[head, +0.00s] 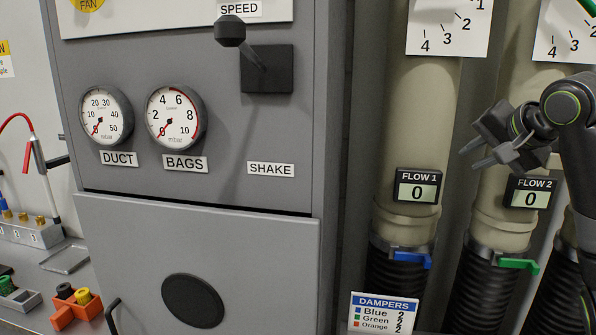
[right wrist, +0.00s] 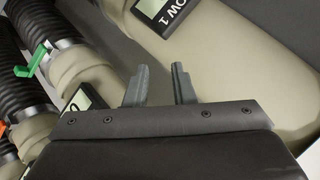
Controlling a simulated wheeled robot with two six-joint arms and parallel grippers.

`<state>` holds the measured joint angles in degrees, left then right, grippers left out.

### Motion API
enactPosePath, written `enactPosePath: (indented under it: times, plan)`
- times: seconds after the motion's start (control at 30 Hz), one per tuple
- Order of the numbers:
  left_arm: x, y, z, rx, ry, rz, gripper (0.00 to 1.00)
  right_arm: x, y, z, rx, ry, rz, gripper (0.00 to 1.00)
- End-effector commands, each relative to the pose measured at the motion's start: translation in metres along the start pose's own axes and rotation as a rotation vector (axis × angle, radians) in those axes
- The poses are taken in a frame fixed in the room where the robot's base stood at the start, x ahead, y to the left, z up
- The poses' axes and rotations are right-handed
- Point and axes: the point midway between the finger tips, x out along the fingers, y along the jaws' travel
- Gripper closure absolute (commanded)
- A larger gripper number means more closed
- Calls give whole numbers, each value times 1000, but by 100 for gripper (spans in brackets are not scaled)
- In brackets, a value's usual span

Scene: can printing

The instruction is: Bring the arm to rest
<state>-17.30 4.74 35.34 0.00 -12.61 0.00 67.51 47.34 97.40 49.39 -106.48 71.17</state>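My right gripper (head: 474,155) is in the head view at the right, in front of the second beige duct (head: 508,195) and above the FLOW 2 display. Its two fingers point left and are apart. In the right wrist view my right gripper (right wrist: 160,75) shows both fingers with a gap between them and nothing held. The beige duct with the FLOW 1 display (right wrist: 180,15) is behind the fingers there. My left gripper is not in view.
A grey cabinet (head: 225,195) with gauges and a black SPEED lever (head: 243,45) stands at the left. The ducts carry a blue damper handle (head: 405,260) and a green one (head: 515,264). A DAMPERS card (head: 383,312) is below. A bench with small parts is at far left.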

Motion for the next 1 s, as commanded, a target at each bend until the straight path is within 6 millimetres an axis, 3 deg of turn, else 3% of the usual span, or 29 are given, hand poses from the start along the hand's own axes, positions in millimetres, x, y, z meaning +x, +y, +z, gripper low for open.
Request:
enactPosePath:
  times: [0.03, 0.2, 0.3, 0.5, 0.77, 1.0]
  plan:
    - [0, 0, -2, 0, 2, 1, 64, 26, 20, 17, -43, -16, 33, 78]
    - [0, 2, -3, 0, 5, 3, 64, 88, 82, 71, -187, -58, 112, 78]
    - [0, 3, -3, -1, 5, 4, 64, 115, 121, 106, -266, -88, 152, 78]
    - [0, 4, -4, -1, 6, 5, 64, 148, 202, 179, -410, -154, 216, 78]
    - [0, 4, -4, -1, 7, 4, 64, 148, 302, 273, -564, -241, 284, 78]
    - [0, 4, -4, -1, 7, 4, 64, 112, 381, 351, -680, -319, 351, 78]
